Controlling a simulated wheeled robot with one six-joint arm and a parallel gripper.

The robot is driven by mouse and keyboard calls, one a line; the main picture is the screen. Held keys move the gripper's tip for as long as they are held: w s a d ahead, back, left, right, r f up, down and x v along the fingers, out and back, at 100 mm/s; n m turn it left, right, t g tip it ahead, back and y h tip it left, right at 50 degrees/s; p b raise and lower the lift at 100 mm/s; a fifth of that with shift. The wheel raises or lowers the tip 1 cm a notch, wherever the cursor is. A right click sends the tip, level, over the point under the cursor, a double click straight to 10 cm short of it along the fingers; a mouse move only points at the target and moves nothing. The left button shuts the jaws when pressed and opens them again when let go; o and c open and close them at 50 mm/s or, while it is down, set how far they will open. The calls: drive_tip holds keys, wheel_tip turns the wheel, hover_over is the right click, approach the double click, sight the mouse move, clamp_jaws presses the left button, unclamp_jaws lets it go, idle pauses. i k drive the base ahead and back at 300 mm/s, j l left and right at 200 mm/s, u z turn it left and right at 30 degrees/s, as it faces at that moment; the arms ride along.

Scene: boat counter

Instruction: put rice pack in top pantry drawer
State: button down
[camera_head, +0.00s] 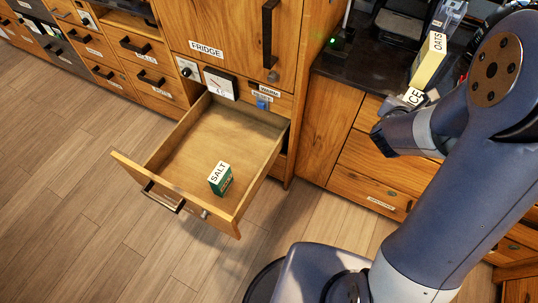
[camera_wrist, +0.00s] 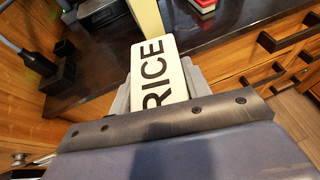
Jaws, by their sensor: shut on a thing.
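The white rice pack (camera_wrist: 158,72), with RICE in black letters, is between the fingers of my gripper (camera_wrist: 160,90) in the wrist view. My gripper is shut on it, by the front edge of the dark counter. In the head view only a corner of the rice pack (camera_head: 413,97) shows past my arm, and the fingers are mostly hidden. An open wooden drawer (camera_head: 190,133) stands pulled out below the fridge door. A green and white salt box (camera_head: 220,178) stands inside it near the front; the rest of its floor is bare.
A yellow oats box (camera_head: 430,60) stands on the dark counter (camera_head: 350,60), close behind the rice pack. The fridge door (camera_head: 230,35) is shut above the open drawer. Closed drawers (camera_head: 372,170) lie under the counter. The wooden floor (camera_head: 70,200) left of the open drawer is clear.

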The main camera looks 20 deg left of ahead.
sight(192, 169)
drive_tip(key=u, duration=1.5)
drive_tip(key=i+l+u, duration=0.4)
drive_tip(key=i+l, duration=0.3)
drive_tip(key=i, duration=0.15)
